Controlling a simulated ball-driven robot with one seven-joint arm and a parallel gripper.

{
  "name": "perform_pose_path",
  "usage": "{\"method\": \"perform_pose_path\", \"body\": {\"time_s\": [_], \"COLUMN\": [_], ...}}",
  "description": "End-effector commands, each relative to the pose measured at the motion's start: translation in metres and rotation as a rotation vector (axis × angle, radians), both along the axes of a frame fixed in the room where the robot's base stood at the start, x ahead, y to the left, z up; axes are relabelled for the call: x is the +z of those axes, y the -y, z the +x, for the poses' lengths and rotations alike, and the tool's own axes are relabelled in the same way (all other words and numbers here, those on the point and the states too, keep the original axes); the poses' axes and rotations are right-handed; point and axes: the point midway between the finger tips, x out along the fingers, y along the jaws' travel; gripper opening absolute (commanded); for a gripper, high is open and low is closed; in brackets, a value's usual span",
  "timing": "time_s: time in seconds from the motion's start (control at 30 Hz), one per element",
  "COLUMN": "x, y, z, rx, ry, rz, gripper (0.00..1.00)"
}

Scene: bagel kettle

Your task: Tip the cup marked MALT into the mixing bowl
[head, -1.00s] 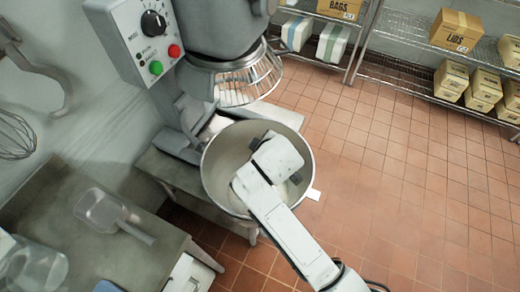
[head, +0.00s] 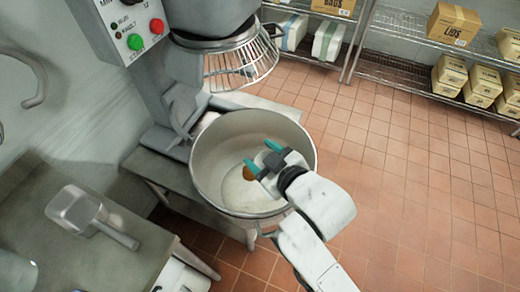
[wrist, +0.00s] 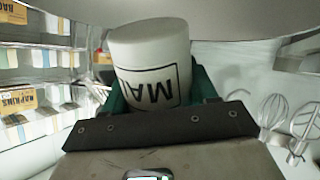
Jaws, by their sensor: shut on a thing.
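The white cup (wrist: 150,62) has a black-framed label with "MA" readable, upside down in the wrist view; the rest of the label is hidden. My gripper (wrist: 155,90) is shut on it, with a teal finger on each side. In the head view my gripper (head: 262,157) is over the mixing bowl (head: 205,160), inside its rim outline, and the cup is hard to make out there. A small brown patch (head: 248,173) shows by the fingertips; I cannot tell whether it is in the cup or the bowl. Pale stuff lies on the bowl's floor.
The mixer with its wire guard (head: 240,62) stands just behind the bowl. A steel table with a scoop (head: 90,215) is at the left. Shelves with boxes (head: 452,25) are at the back right. The tiled floor (head: 410,170) at right is clear.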

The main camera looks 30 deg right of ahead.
Motion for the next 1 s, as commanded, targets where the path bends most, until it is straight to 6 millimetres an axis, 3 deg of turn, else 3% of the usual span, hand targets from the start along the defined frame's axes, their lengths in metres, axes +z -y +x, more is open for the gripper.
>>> {"method": "perform_pose_path", "body": {"time_s": [0.03,0.53,1.0], "x": [-0.009,-0.002,0.006], "y": [-0.003,-0.024,-0.027], "z": [-0.009,-0.061,-0.068], "rx": [0.001,0.000,0.000], "ry": [0.027,0.258,0.291], "rz": [0.020,0.189,0.211], "gripper": [0.28,0.28,0.28]}}
